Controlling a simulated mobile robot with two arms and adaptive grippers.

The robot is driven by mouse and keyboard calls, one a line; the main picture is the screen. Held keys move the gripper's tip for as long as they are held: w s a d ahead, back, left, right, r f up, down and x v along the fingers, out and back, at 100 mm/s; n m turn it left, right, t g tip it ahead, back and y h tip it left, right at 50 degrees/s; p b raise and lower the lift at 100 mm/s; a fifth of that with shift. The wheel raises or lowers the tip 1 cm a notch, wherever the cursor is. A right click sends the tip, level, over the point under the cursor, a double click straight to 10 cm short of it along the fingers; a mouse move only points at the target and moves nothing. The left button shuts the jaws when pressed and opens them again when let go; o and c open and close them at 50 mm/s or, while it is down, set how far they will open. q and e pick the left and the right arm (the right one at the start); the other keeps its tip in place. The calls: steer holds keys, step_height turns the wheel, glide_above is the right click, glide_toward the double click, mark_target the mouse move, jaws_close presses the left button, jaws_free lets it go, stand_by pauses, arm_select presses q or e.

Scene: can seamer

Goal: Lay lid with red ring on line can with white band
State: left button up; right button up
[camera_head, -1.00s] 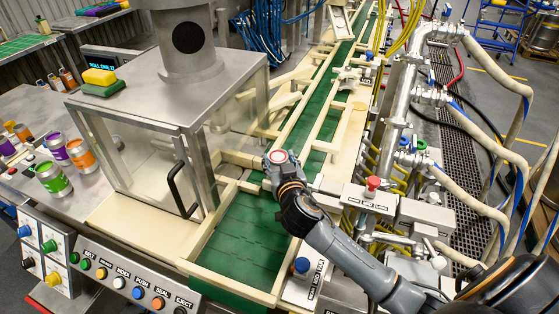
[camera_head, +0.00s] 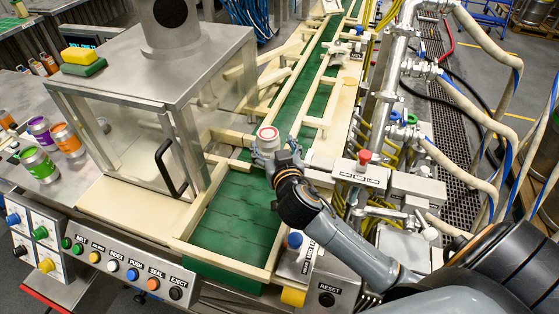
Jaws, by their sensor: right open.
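The lid with the red ring (camera_head: 268,132) shows as a pale disc with a red rim, on top of a small light can (camera_head: 267,144) over the green conveyor. I cannot make out whether the lid is seated flat, and the can's band is mostly hidden. My right gripper (camera_head: 271,154) is open, with its fingers close around the can just below the lid. I cannot tell whether they touch it. My left gripper is out of view.
The clear-walled seamer cabinet (camera_head: 150,130) stands left of the conveyor (camera_head: 235,225). Cream guide rails edge the belt, whose near end is clear. Cans with green (camera_head: 38,164), purple and orange bands stand on the left table. A red-knobbed valve (camera_head: 364,157) and pipes are at right.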

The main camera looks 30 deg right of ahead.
steer(key=b+v, duration=0.1)
steer(key=v, duration=0.6)
steer(key=shift+s, duration=0.3)
